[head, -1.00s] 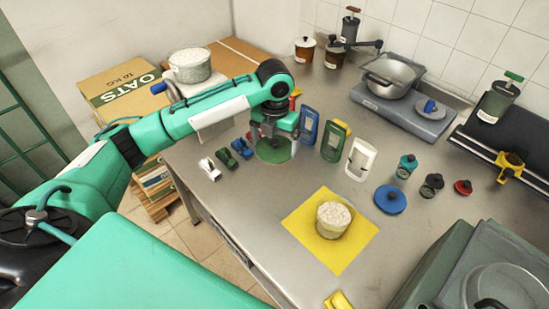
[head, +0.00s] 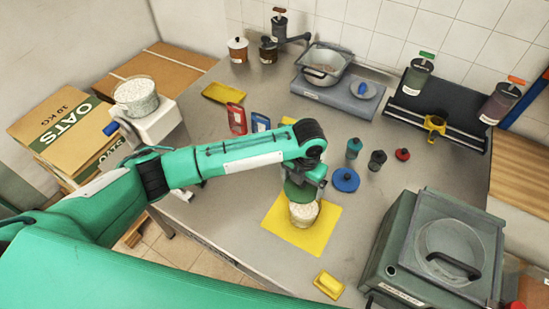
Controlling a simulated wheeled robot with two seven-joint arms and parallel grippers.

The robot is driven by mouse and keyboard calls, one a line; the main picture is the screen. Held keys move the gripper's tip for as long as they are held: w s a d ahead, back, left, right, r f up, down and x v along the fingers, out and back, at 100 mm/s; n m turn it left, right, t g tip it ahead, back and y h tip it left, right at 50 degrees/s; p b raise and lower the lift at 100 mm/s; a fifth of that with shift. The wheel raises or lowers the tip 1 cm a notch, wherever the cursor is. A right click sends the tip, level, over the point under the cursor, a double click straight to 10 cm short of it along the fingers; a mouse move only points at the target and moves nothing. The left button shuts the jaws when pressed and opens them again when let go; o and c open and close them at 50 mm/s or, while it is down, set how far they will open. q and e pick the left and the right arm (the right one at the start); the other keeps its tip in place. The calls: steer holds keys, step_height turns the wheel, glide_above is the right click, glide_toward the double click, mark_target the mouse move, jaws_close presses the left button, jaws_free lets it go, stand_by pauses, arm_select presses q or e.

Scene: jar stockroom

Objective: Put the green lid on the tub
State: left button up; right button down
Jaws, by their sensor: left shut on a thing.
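The tub (head: 304,216) is a clear, round container with pale contents, standing on a yellow mat (head: 277,236). My left gripper (head: 304,181) is shut on the green lid (head: 296,194), a wide round disc. The lid is at the tub's top, over its back-left part as seen in the head view. The pale contents still show in front of the lid. I cannot tell whether the lid touches the rim. My right gripper is not in view.
A blue lid (head: 346,180), a teal jar (head: 353,148), a dark jar (head: 376,160) and a red lid (head: 402,154) stand right of the mat. A yellow block (head: 328,284) lies in front. A grey machine (head: 440,250) fills the right front.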

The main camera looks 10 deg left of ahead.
mark_target(307, 190)
arm_select(q)
steer(key=shift+s+d+m, duration=0.3)
steer(key=shift+s+d, duration=0.1)
steer(key=shift+d, duration=0.4)
steer(key=shift+d+f, duration=0.1)
steer(key=shift+f+b, duration=0.55)
steer(key=shift+f, duration=0.2)
step_height(307, 190, down, 2)
steer(key=shift+f+b, duration=0.2)
steer(key=shift+b, duration=0.9)
steer(key=shift+f+b, duration=0.35)
steer(key=shift+f, duration=0.8)
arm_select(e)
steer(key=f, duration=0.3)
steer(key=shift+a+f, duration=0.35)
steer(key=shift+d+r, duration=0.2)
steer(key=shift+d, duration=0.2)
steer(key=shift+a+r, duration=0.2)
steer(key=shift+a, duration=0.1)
